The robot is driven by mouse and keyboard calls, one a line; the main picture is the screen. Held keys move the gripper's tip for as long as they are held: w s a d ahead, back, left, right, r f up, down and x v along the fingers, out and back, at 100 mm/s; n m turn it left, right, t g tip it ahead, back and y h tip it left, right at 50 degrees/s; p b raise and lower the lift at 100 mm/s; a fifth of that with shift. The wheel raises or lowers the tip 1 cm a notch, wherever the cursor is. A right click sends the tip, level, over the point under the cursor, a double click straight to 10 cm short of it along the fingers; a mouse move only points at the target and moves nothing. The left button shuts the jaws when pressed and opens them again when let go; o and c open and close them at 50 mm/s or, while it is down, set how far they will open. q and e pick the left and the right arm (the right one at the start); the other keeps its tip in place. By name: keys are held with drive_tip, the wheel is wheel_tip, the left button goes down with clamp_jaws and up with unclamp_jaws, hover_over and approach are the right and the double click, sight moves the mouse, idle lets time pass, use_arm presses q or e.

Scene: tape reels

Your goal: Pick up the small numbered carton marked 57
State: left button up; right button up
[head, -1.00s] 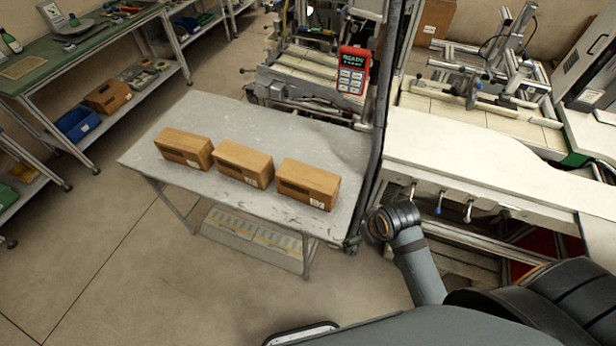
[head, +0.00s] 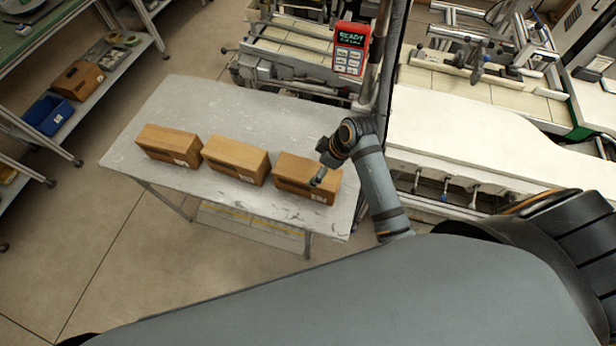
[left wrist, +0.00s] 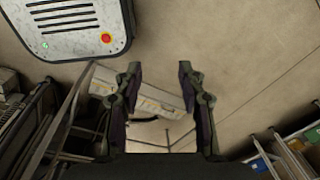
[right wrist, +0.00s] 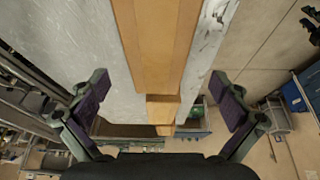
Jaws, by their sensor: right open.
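Three brown cartons stand in a row on a grey table (head: 200,100): a left carton (head: 168,142), a middle carton (head: 235,158) and a right carton (head: 293,170). Each has a small white label on its front side, too small to read, so I cannot tell which is marked 57. My right gripper (head: 318,176) is over the right end of the right carton, partly covering it. In the right wrist view my right gripper (right wrist: 165,102) is open and empty, with the nearest carton (right wrist: 158,45) between and beyond its fingers. My left gripper (left wrist: 158,85) is open and empty, above the floor.
A red handheld panel reading READY (head: 350,50) stands behind the table beside a dark post. A white-topped machine bench (head: 470,120) is at the right. Shelving with a blue bin (head: 48,114) is at the left. Bare table lies behind the cartons.

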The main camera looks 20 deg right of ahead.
sight(308, 171)
drive_tip(key=shift+w+a+f, duration=0.2)
drive_tip(key=shift+w+f, duration=0.1)
drive_tip(key=shift+f, duration=0.2)
drive_tip(key=shift+w+a+f, duration=0.1)
drive_tip(key=shift+w+f, duration=0.4)
drive_tip(key=shift+w, duration=0.1)
drive_tip(key=shift+w+a+f+p, duration=0.1)
drive_tip(key=shift+a+f+p, duration=0.4)
drive_tip(key=shift+f+p, duration=0.45)
drive_tip(key=x, duration=0.2)
drive_tip(key=shift+a+f, duration=0.1)
drive_tip(key=shift+f, duration=0.3)
drive_tip(key=c, duration=1.6)
use_arm(q)
drive_tip(key=w, duration=0.1)
drive_tip(key=w+r, duration=0.2)
drive_tip(key=shift+w+d+r, duration=0.1)
drive_tip(key=shift+w+r, duration=0.15)
drive_tip(key=shift+w, duration=0.1)
use_arm(e)
drive_tip(key=shift+r, duration=0.1)
drive_tip(key=shift+c, duration=0.6)
